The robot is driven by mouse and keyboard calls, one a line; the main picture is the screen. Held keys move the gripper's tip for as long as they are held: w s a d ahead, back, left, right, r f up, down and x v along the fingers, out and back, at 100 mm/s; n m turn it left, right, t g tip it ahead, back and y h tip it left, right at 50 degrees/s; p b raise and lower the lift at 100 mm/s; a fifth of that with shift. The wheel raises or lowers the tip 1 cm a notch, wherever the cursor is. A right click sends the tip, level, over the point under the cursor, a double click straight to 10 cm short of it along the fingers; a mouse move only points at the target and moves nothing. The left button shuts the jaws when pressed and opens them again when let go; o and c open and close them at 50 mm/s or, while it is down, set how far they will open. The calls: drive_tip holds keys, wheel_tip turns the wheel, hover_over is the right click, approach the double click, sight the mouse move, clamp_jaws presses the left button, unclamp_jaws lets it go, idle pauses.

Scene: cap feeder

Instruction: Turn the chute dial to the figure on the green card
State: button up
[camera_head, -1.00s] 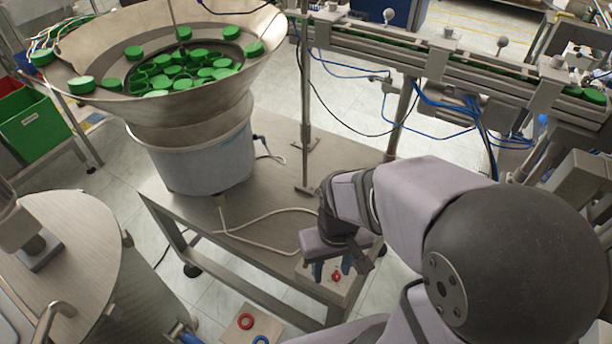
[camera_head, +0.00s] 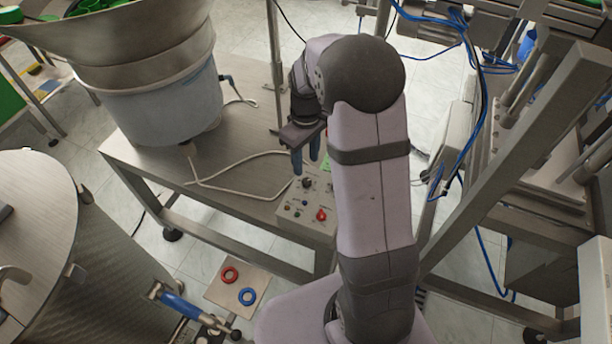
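The control box (camera_head: 289,222) sits at the front right corner of the steel table. A dark dial (camera_head: 307,183) shows on its upper part, too small for me to read its figures. A red button and several small coloured buttons lie below it. Part of a green card (camera_head: 327,163) shows behind the box, mostly hidden by my arm; its figure cannot be read. My gripper (camera_head: 305,164) points down just above and behind the dial, with two blue fingers that look slightly apart. I cannot tell whether they touch the dial.
The feeder bowl (camera_head: 165,50) with its grey drum (camera_head: 165,108) stands on the steel table (camera_head: 215,170) at left. A pale cable (camera_head: 225,188) lies on the tabletop. A metal tank (camera_head: 35,215) stands at left. A board with red (camera_head: 230,275) and blue rings lies low in front.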

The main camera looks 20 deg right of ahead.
sight(306, 180)
drive_tip(key=shift+n, duration=0.7)
drive_tip(key=shift+f+p, duration=0.8)
drive_tip(key=shift+f, duration=2.9)
drive_tip(key=shift+s, duration=0.1)
clamp_jaws()
